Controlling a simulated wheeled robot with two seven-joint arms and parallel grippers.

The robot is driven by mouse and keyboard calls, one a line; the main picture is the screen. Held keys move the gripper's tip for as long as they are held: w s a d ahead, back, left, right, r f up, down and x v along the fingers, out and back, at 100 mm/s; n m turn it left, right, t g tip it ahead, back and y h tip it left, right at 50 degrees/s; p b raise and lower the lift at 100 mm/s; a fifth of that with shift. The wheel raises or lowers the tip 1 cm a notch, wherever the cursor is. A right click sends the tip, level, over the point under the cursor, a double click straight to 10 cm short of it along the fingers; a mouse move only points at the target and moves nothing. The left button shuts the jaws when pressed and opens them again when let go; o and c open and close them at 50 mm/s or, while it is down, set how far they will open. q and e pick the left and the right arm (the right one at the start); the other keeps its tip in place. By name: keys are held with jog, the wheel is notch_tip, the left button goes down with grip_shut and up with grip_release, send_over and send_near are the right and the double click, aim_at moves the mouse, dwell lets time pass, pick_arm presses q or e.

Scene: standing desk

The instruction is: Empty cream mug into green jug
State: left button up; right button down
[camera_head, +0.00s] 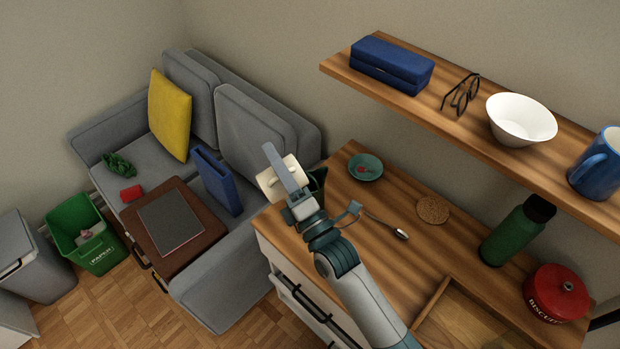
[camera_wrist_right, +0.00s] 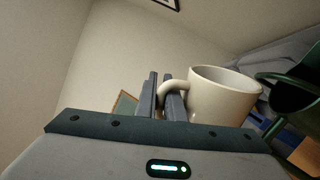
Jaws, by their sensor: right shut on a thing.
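The cream mug (camera_head: 268,184) is held off the desk by my right gripper (camera_head: 270,151), near the desk's far left end. In the right wrist view the gripper's fingers (camera_wrist_right: 160,80) are closed on the handle of the mug (camera_wrist_right: 222,98). The mug's rim shows there, but its contents do not. The dark green jug (camera_head: 317,185) stands just right of the mug, partly hidden behind my gripper. In the right wrist view the jug (camera_wrist_right: 296,92) is cut by the right edge, close beside the mug. My left gripper is not in view.
A teal bowl (camera_head: 365,168), spoon (camera_head: 400,233) and cork coaster (camera_head: 433,209) lie right of the jug. A green bottle (camera_head: 512,235), red biscuit tin (camera_head: 556,294) and wooden tray (camera_head: 440,290) are farther right. A shelf (camera_head: 450,125) overhangs the desk's back.

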aim_at(259, 183)
jog(key=shift+s+a+r+n, duration=0.25)
jog(key=shift+a+n, duration=0.2)
jog(key=shift+n, duration=0.15)
jog(key=shift+s+a+f+n+g+y, duration=0.15)
jog(key=shift+a+f+n+g+y, duration=0.1)
jog(key=shift+f+n+g+y, duration=0.2)
jog(key=shift+s+a+f+n, duration=0.15)
jog(key=shift+a+n, duration=0.1)
jog(key=shift+n, duration=0.3)
jog(key=n+p, duration=0.1)
jog(key=a+n+g+p, duration=0.1)
jog(key=n, duration=0.1)
jog(key=s+a+n+g+y+p, duration=0.1)
jog(key=shift+n, duration=0.3)
jog(key=s+a+f+n+g+b, duration=0.1)
jog(key=a+f+n, duration=0.2)
jog(key=f+n, duration=0.2)
jog(key=s+a+f+n+g+b, duration=0.1)
jog(key=s+a+f+n+g, duration=0.1)
jog(key=f, duration=0.6)
jog(key=shift+s+a+f+n+h+b, duration=0.15)
jog(key=shift+a+f+n+h+b, duration=0.35)
jog(key=shift+n, duration=0.9)
